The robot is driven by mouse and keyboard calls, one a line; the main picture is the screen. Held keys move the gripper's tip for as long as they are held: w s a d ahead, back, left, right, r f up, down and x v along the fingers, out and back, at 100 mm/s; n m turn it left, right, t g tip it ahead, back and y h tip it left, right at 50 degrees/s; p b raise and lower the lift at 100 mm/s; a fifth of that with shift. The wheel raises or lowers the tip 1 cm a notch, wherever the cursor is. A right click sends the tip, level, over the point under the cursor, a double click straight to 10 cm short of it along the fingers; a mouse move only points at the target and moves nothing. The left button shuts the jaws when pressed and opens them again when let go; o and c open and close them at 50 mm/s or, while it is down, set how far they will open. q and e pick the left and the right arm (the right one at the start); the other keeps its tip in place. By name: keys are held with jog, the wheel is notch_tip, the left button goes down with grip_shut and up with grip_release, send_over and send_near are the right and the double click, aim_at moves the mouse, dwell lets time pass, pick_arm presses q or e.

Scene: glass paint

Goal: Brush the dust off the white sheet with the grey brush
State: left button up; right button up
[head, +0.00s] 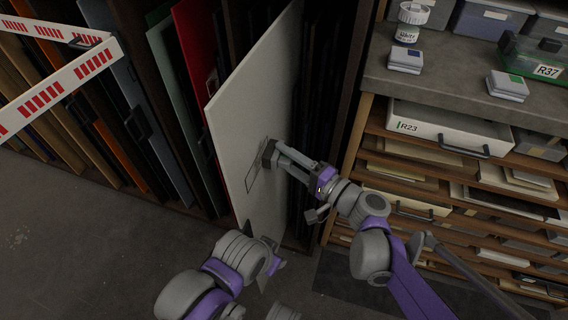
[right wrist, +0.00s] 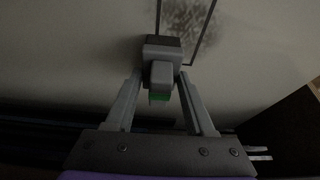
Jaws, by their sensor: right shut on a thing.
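The white sheet (head: 250,110) stands upright on edge in the rack, pulled partly out between other panels. My right gripper (head: 290,158) is shut on the grey brush (head: 269,153), whose head is at the sheet's face and appears to touch it. In the right wrist view the brush (right wrist: 162,52) sits between the fingers, with a green part below it. A dark, speckled dust patch (right wrist: 186,16) lies just beyond the brush, partly inside a thin dark outline. My left gripper (head: 268,262) is low by the sheet's bottom front; its fingers are not clear.
A red panel (head: 195,70) and several other boards stand left of the sheet. A red-and-white barrier (head: 70,75) crosses the upper left. A shelf unit with a grey top (head: 440,85) stands to the right, carrying a jar (head: 408,24) and small boxes. The floor at lower left is clear.

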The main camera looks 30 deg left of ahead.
jog(key=shift+w+a, duration=0.15)
jog(key=shift+w, duration=0.35)
jog(key=shift+r+p, duration=0.75)
jog(key=shift+r, duration=0.2)
jog(key=shift+s+d+p, duration=0.15)
jog(key=shift+s+d, duration=0.2)
jog(key=shift+s, duration=0.95)
jog(key=shift+s+d+p, duration=0.2)
jog(key=shift+s+d, duration=0.1)
jog(key=shift+s, duration=1)
jog(key=shift+s+d+p, duration=0.15)
jog(key=shift+s+d, duration=0.2)
jog(key=shift+s, duration=0.95)
jog(key=shift+a+r+p, duration=0.1)
jog(key=shift+r+p, duration=0.6)
jog(key=shift+r, duration=0.25)
jog(key=shift+w+a+f, duration=0.1)
jog(key=shift+w+a, duration=0.15)
jog(key=shift+w, duration=1.05)
jog(key=shift+w+a+r, duration=0.1)
jog(key=shift+w+a, duration=0.2)
jog(key=shift+w, duration=1.05)
jog(key=shift+w+a+f, duration=0.1)
jog(key=shift+w+a, duration=0.15)
jog(key=shift+w, duration=1.05)
jog(key=w+d, duration=0.1)
jog(key=d, duration=0.5)
jog(key=shift+w, duration=0.15)
